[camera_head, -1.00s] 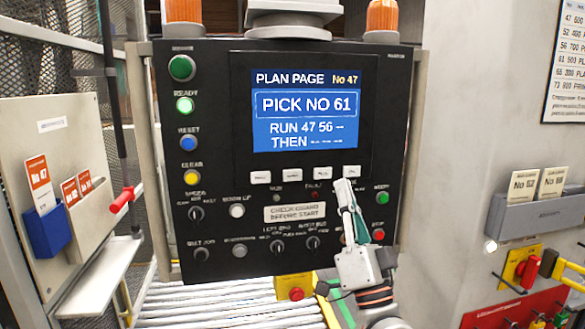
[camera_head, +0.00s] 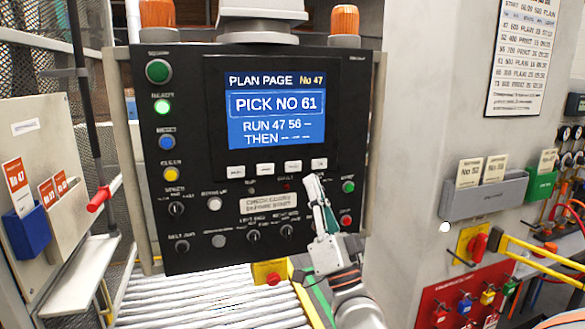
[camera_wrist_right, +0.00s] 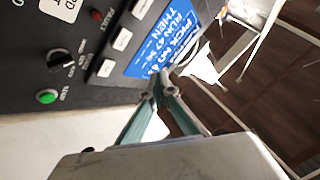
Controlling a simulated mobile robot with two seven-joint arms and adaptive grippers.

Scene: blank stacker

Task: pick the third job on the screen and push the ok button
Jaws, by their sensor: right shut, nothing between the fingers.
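The screen (camera_head: 276,108) on the black panel reads "PLAN PAGE No 47", a boxed "PICK NO 61", then "RUN 47 56" and "THEN" with dashes. A row of several white buttons lies under it; the rightmost white button (camera_head: 319,163) has a label too small to read. My right gripper (camera_head: 313,180) is shut and empty, its tips just below that button; contact cannot be told. In the right wrist view its green fingers (camera_wrist_right: 153,93) meet near the panel's edge, with the screen (camera_wrist_right: 165,45) beyond. My left gripper is not in view.
A green button (camera_head: 348,186) and a red button (camera_head: 346,221) sit right of my gripper. Knobs and lamps fill the panel's left and lower part. A roller conveyor (camera_head: 215,300) runs below. Card holders (camera_head: 485,195) hang on the right wall.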

